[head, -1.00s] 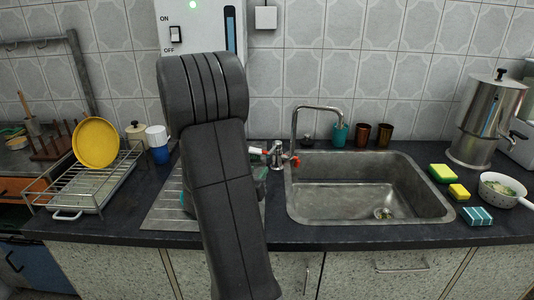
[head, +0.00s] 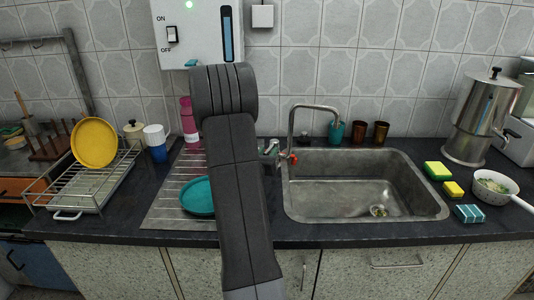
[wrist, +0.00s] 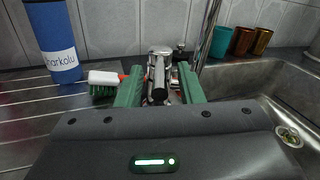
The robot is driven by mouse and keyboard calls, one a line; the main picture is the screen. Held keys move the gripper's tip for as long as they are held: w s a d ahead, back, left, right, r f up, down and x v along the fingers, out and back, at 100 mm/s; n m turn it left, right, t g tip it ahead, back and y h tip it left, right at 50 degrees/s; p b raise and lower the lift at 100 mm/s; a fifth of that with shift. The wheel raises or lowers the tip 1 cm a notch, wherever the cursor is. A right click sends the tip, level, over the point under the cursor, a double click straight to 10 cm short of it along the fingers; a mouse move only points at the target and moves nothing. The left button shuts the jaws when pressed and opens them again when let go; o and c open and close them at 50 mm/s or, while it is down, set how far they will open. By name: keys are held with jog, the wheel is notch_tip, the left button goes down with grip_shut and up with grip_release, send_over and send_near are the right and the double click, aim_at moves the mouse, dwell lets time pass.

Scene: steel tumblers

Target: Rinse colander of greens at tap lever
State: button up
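The white colander (head: 478,187) with greens (head: 497,186) stands on the counter right of the sink, its handle pointing right. The metal tap (head: 292,130) rises at the sink's back left. In the wrist view its lever (wrist: 160,94) points towards the camera. My gripper (wrist: 160,86) is open, its two green fingers one on each side of the lever. I cannot tell whether either finger touches it. I see no water falling from the spout.
The steel sink (head: 365,190) is empty. A teal plate (head: 198,196) and pink bottle (head: 188,122) are on the drainboard. Sponges (head: 438,171) lie between sink and colander.

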grip_shut()
jog(key=shift+f+b, duration=0.1)
jog(key=shift+b, duration=0.25)
jog(key=shift+a+f+h+b, duration=0.15)
jog(key=shift+h+b, duration=0.15)
jog(key=shift+b, duration=0.2)
jog(key=shift+w+a+m+g+h+b, duration=0.25)
jog(key=shift+m+h+b, duration=0.35)
jog(key=shift+b, duration=0.55)
jog(key=shift+w+a+r+m+g+h+b, duration=0.1)
jog(key=shift+a+r+m+g+h+b, duration=0.1)
jog(key=shift+m+g+h+b, duration=0.3)
jog(key=shift+w+a+r+m+g+h+b, duration=0.1)
jog(key=shift+a+m+g+h+b, duration=0.15)
jog(key=shift+h, duration=0.35)
grip_release()
jog(key=shift+s, duration=0.1)
